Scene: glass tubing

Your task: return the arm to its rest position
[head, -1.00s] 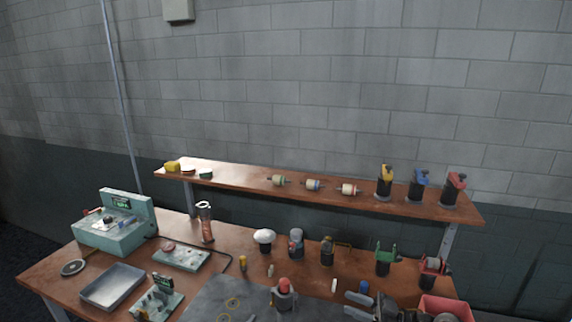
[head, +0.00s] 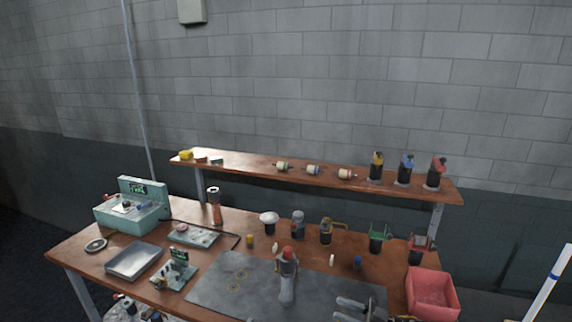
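My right gripper (head: 339,309) shows at the bottom edge, over the front right part of the grey mat (head: 215,290). Its two grey fingers point left with a gap between them, and nothing shows between them. The rest of that arm is mostly cut off by the bottom edge. My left gripper is not in view. A grey burner-like tool with a red top (head: 287,275) stands on the mat, left of my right gripper and apart from it.
A pink bin (head: 432,292) stands right of my gripper. A metal tray (head: 134,260) and teal machine (head: 131,212) sit left. A raised shelf (head: 240,166) runs along the back. A white rod (head: 546,285) slants at far right.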

